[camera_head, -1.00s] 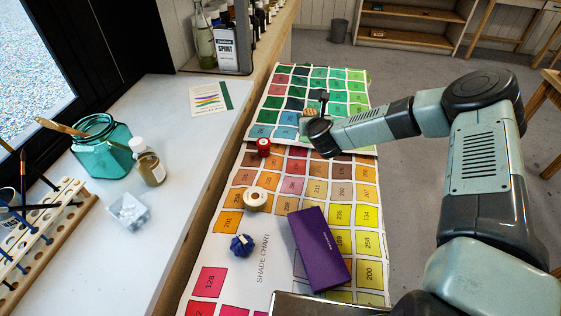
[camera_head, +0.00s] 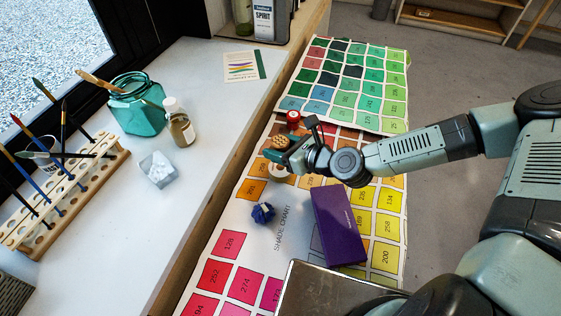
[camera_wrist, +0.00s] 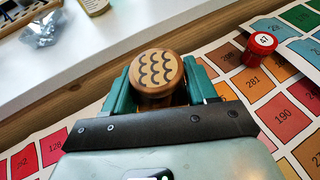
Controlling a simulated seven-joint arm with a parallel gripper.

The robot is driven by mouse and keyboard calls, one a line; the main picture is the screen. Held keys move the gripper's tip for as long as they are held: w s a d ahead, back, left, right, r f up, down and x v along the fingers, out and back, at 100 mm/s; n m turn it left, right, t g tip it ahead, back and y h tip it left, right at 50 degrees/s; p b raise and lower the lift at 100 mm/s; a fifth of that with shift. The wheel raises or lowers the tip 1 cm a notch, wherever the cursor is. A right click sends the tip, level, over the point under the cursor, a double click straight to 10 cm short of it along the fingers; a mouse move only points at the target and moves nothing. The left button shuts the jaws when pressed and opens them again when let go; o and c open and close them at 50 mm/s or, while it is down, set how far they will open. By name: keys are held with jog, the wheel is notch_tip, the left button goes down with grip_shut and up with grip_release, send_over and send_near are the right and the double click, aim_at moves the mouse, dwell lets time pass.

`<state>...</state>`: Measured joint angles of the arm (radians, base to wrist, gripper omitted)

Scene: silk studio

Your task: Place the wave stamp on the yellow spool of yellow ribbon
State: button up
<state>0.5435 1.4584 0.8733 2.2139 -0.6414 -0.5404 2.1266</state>
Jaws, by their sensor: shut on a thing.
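The wave stamp, a round wooden piece with dark wave marks on top, is held between the teal fingers of my gripper (camera_head: 284,150). It shows in the head view (camera_head: 280,142) and from above in the wrist view (camera_wrist: 156,72). My gripper (camera_wrist: 158,88) is shut on it. The pale yellow ribbon spool (camera_head: 278,174) lies on the shade chart just below the gripper in the head view, its upper part hidden. The stamp looks raised above the spool; the exact gap is hard to tell.
A red spool (camera_head: 293,118) stands close behind the gripper. A dark blue knotted item (camera_head: 263,212) and a purple box (camera_head: 338,226) lie nearer on the shade chart (camera_head: 240,262). The white sill at left holds a teal jar (camera_head: 137,112), a bottle (camera_head: 179,122) and a brush rack (camera_head: 62,195).

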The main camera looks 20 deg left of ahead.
aim_at(281, 167)
jog(key=shift+f, duration=2.8)
jog(key=shift+f, duration=0.15)
jog(key=o, duration=1.1)
jog(key=shift+c, duration=0.2)
jog(key=shift+d+r, duration=0.2)
jog(key=shift+r, duration=0.05)
jog(key=v, duration=1.1)
jog(key=shift+s+d+r, duration=0.15)
jog(key=shift+s+d, duration=0.05)
